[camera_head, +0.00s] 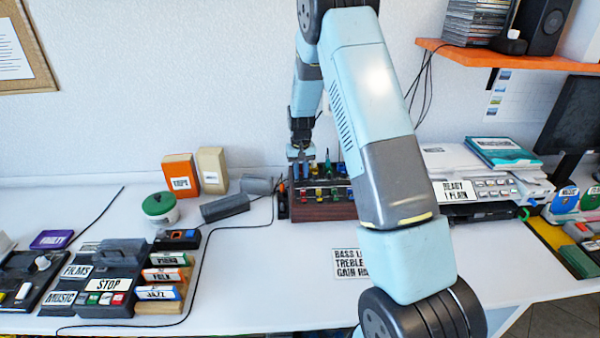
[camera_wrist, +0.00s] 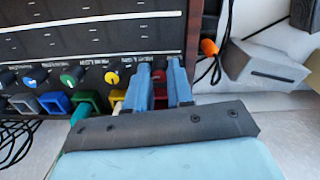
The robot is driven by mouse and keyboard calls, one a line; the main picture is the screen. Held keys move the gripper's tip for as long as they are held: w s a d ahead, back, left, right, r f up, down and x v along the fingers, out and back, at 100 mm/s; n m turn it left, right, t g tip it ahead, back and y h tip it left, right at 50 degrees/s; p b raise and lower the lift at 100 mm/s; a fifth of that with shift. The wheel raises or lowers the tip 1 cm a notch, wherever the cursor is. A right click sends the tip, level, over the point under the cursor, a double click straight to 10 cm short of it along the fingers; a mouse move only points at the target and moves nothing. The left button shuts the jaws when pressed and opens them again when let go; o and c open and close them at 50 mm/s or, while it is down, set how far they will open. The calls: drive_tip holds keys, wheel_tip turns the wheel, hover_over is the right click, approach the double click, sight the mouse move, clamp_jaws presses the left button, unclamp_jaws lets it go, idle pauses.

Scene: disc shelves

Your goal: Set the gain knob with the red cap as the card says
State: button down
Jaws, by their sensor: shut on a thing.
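The dark mixer (camera_head: 322,210) stands against the wall in the middle of the desk; its panel (camera_wrist: 75,35) fills the upper left of the wrist view. My gripper (camera_wrist: 160,68) is at the right end of the knob row, its blue fingers closed on the sides of the gain knob with the red cap (camera_wrist: 159,76). The fingers hide most of this knob, so its pointer cannot be read. The card (camera_head: 348,263) lies on the desk in front of the mixer. Its lines start with BASS, TREBLE and GAIN; my arm covers their ends.
Knobs with yellow (camera_wrist: 112,77), green (camera_wrist: 70,77) and blue (camera_wrist: 30,79) caps stand close to the left of my fingers. Coloured sockets run below the knobs. A grey box (camera_wrist: 262,72) lies right of the mixer in the wrist view. Cables cross the desk.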

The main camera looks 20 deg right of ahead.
sight(301, 173)
drive_tip(key=shift+w+r+m, duration=0.15)
drive_tip(key=shift+m, duration=1.45)
drive_tip(key=c, duration=1.4)
unclamp_jaws()
drive_tip(key=shift+o, duration=0.6)
wheel_tip(301, 173, up, 14)
drive_tip(key=shift+f, duration=0.25)
